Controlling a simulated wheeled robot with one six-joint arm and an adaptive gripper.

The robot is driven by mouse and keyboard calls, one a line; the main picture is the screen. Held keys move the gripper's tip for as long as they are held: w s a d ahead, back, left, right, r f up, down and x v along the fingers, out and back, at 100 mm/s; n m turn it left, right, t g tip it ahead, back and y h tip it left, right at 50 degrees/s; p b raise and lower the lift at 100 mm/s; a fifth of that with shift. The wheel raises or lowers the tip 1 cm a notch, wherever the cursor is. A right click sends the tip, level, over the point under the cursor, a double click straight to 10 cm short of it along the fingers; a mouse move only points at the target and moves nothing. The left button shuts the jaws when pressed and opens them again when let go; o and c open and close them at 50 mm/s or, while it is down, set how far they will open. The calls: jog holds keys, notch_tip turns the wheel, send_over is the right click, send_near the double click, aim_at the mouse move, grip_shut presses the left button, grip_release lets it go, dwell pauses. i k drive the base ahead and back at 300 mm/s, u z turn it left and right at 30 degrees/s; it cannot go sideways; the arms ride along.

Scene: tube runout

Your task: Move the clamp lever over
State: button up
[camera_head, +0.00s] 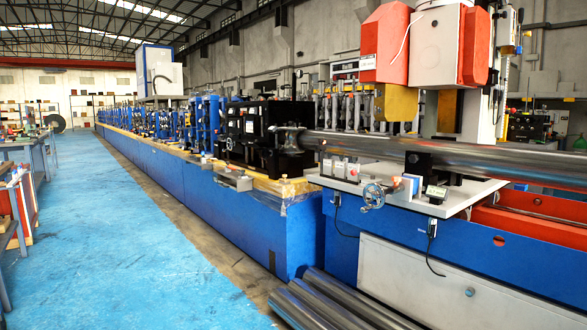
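My gripper is not in view. I cannot make out a clamp lever for certain at this size. A long steel tube (490,158) lies across the machine at the right, above a white table plate (400,196). A dark block (417,163) sits at the tube's underside.
A long blue machine line (185,172) runs toward the back left. Several steel tubes (325,302) lie on the floor in front of the machine. The blue floor (110,230) to the left is clear. Work benches (22,190) stand at the far left.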

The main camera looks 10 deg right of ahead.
aim_at(353, 172)
jog(key=u, duration=0.5)
jog(key=i, duration=1.75)
jog(key=z, duration=0.4)
jog(key=i, duration=1)
jog(key=z, duration=0.95)
